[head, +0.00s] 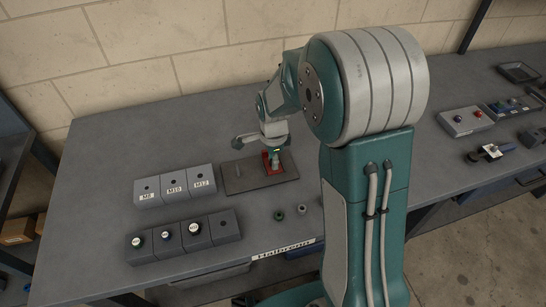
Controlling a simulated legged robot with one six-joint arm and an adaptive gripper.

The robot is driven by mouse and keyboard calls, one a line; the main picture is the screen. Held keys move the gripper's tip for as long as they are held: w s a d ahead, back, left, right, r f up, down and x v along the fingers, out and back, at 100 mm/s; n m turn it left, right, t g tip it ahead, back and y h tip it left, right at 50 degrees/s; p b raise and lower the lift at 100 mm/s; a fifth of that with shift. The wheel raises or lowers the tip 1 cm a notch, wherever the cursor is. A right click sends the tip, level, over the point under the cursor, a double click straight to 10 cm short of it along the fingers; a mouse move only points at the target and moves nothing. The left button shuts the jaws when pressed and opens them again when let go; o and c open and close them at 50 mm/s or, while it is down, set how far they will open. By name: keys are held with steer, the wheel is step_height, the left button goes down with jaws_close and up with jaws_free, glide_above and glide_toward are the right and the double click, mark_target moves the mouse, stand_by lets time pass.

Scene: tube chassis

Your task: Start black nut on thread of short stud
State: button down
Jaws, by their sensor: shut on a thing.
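My gripper (273,158) points down over a red fixture (267,165) on the dark base plate (238,186). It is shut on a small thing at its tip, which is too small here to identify. I cannot make out the black nut, or whether it touches a thread. The short stud is not clearly visible; the gripper covers much of the red fixture. A thin pale line (241,181) shows on the left part of the plate.
A green ring (279,215) and a grey ring (302,208) lie in front of the plate. Blocks labelled M8 (147,196), M10 and M12 stand left, with darker blocks (224,227) nearer. Trays and small parts (466,121) lie right. The table's back left is clear.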

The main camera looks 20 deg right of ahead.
steer(key=shift+f, duration=0.1)
steer(key=shift+c, duration=2.2)
jaws_free()
step_height(320, 180, up, 12)
